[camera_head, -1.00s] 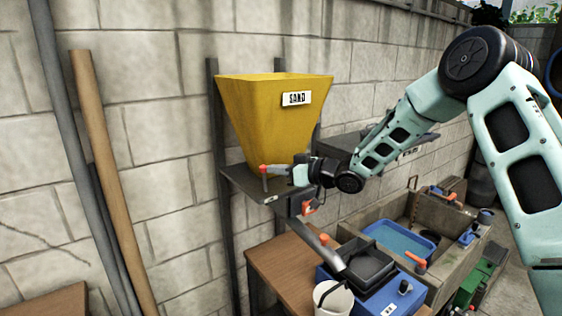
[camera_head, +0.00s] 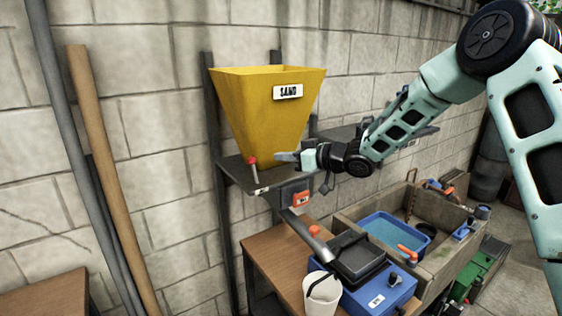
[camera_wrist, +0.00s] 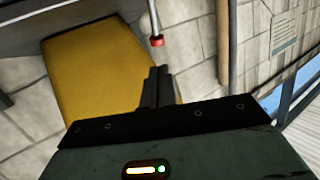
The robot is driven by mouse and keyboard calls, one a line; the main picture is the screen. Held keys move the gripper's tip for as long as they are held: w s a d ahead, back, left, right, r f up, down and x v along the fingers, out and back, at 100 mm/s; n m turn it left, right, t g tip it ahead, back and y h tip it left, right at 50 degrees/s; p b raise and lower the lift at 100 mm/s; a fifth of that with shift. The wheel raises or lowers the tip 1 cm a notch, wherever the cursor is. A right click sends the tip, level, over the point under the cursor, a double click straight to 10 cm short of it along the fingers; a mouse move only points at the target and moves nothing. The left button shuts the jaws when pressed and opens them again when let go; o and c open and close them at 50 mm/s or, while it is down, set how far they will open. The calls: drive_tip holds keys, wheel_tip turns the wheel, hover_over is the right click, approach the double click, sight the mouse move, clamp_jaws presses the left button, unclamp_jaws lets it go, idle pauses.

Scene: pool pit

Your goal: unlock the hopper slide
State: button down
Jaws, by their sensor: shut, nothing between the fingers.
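The yellow hopper (camera_head: 262,115), labelled SAND, stands on a dark shelf bracket against the wall. It also shows in the wrist view (camera_wrist: 100,75). A thin upright lever with a red knob (camera_head: 252,161) stands at the shelf's front left and leans slightly left. In the wrist view, the grey rod with the red tip (camera_wrist: 156,41) is just beyond my fingertips. My gripper (camera_head: 280,157) is shut and empty, pointing left beside the hopper's lower part, with a small gap to the knob. My shut fingers also show in the wrist view (camera_wrist: 156,85). The slide itself is not clearly visible.
An orange-red block (camera_head: 302,198) sits under the shelf. A sloping chute with an orange knob (camera_head: 314,230) leads to a black tray (camera_head: 357,258) on a blue box. A white bucket (camera_head: 322,292) stands beside it. A stone trough with a blue basin (camera_head: 395,235) is at right.

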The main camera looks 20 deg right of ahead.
drive_tip(key=r+b+v, duration=0.1)
drive_tip(key=b+v, duration=0.1)
drive_tip(key=v, duration=0.5)
drive_tip(key=shift+d+r, duration=0.2)
drive_tip(key=shift+r, duration=0.05)
drive_tip(key=s+a+f+m+g+h+b, duration=0.1)
drive_tip(key=s+a+f+h, duration=0.2)
drive_tip(key=s+a, duration=0.2)
drive_tip(key=s+a+f+g+h+b, duration=0.1)
drive_tip(key=s+a+f+h, duration=0.25)
drive_tip(key=s+a, duration=0.2)
drive_tip(key=s+f+g+h, duration=0.1)
drive_tip(key=s+f+g, duration=0.1)
drive_tip(key=s, duration=0.8)
drive_tip(key=s+a+f+g+h+b, duration=0.1)
drive_tip(key=s+g, duration=0.3)
drive_tip(key=s, duration=0.6)
drive_tip(key=s+f+g+h+b, duration=0.1)
drive_tip(key=s+f+g+h, duration=0.1)
drive_tip(key=s, duration=0.8)
wheel_tip(320, 180, down, 2)
drive_tip(key=shift+s+a+f+n+g, duration=0.1)
drive_tip(key=shift+s+a+n+g, duration=0.2)
drive_tip(key=shift+n+g, duration=0.15)
drive_tip(key=shift+w, duration=0.15)
